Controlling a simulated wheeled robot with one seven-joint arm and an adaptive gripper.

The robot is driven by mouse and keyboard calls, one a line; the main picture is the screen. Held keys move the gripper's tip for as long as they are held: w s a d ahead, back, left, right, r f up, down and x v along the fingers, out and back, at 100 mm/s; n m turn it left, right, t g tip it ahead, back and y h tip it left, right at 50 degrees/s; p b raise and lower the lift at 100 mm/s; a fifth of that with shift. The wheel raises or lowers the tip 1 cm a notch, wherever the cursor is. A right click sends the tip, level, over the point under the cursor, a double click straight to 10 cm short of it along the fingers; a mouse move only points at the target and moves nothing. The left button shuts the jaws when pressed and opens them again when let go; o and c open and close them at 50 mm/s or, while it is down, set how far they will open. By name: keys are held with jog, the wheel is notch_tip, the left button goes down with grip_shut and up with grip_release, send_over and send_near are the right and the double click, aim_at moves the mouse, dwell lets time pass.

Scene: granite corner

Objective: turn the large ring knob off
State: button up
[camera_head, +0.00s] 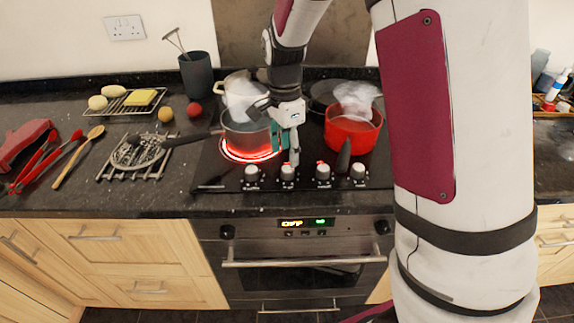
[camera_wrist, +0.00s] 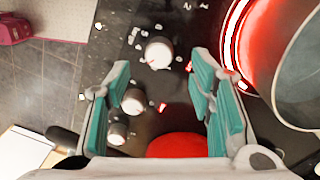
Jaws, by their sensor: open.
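A large ring (camera_head: 238,154) glows red on the left of the black hob, under a grey saucepan (camera_head: 240,133); the glowing ring also shows in the wrist view (camera_wrist: 238,45). White-topped knobs stand in a row along the hob's front edge: a leftmost knob (camera_head: 251,174), second knob (camera_head: 288,173), third knob (camera_head: 323,173) and rightmost knob (camera_head: 358,172). I cannot read which knob serves which ring. My gripper (camera_head: 286,151) is open and empty above the left half of the row. In the wrist view a knob (camera_wrist: 158,52) appears between my fingertips (camera_wrist: 160,68), beyond them.
A red pot (camera_head: 352,132), steaming, stands on the right of the hob, its dark handle pointing forward. The saucepan's handle (camera_head: 190,138) reaches left towards a wire trivet (camera_head: 138,152). The oven front (camera_head: 305,255) lies below. Worktop is free left of the hob's front.

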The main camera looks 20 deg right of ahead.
aim_at(287, 168)
jog(key=shift+s+f, duration=0.15)
jog(key=shift+f, duration=2.6)
jog(key=shift+c, duration=0.6)
jog(key=c, duration=1)
